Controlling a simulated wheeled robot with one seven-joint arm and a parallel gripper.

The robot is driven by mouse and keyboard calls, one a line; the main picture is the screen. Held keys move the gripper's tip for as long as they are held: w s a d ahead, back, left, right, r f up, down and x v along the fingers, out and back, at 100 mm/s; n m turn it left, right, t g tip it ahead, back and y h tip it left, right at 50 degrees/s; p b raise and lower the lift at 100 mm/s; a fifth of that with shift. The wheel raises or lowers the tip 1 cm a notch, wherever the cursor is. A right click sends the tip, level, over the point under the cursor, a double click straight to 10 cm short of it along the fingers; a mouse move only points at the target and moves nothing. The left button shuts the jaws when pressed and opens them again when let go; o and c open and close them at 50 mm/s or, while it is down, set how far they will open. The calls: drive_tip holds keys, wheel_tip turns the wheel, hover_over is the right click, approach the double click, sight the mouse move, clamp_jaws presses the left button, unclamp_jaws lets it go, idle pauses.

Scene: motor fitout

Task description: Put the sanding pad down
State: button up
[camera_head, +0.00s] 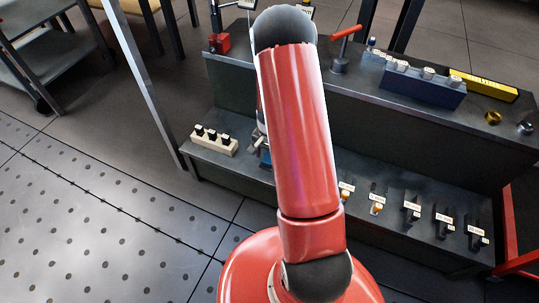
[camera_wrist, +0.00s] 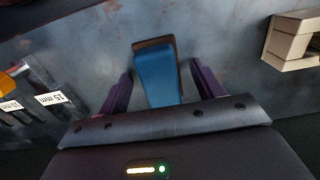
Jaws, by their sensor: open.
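The sanding pad (camera_wrist: 158,78) is a blue block with a brown edge at its far end. In the wrist view it is between the two dark purple fingers of my gripper (camera_wrist: 160,69). The fingers are open, with a visible gap on each side of the pad. The pad appears to rest on the grey worn bench surface (camera_wrist: 225,35), though its near end is hidden by the gripper body. In the head view my red arm covers most of the gripper and pad; a small blue patch shows beside the arm.
A beige block with black-topped pieces (camera_head: 214,141) stands on the lower shelf left of the arm; its edge shows in the wrist view (camera_wrist: 292,40). Several labelled sockets (camera_head: 411,211) stand to the right. A blue rack (camera_head: 420,88) and yellow level (camera_head: 484,85) are on the upper shelf.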

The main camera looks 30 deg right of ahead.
drive_tip(key=s+a+r+n+t+p, duration=0.1)
drive_tip(key=s+a+r, duration=0.1)
drive_tip(key=r, duration=0.7)
drive_tip(key=s+a+r+n+t, duration=0.1)
drive_tip(key=a+r+n, duration=0.15)
drive_tip(key=r, duration=0.75)
drive_tip(key=s+a+r+n+t+p, duration=0.1)
drive_tip(key=s+a+r, duration=0.15)
drive_tip(key=r, duration=0.65)
drive_tip(key=s+a+r+n+t, duration=0.1)
drive_tip(key=s+a+r+n, duration=0.2)
drive_tip(key=s+r, duration=0.2)
drive_tip(key=s+a+r+n+t, duration=0.1)
drive_tip(key=s+a+r+n, duration=0.2)
drive_tip(key=s, duration=0.6)
drive_tip(key=shift+s+a+r+t, duration=0.25)
drive_tip(key=shift+r+t, duration=0.15)
drive_tip(key=shift+r, duration=0.5)
wheel_tip(320, 180, up, 4)
drive_tip(key=p, duration=0.3)
drive_tip(key=shift+c, duration=0.4)
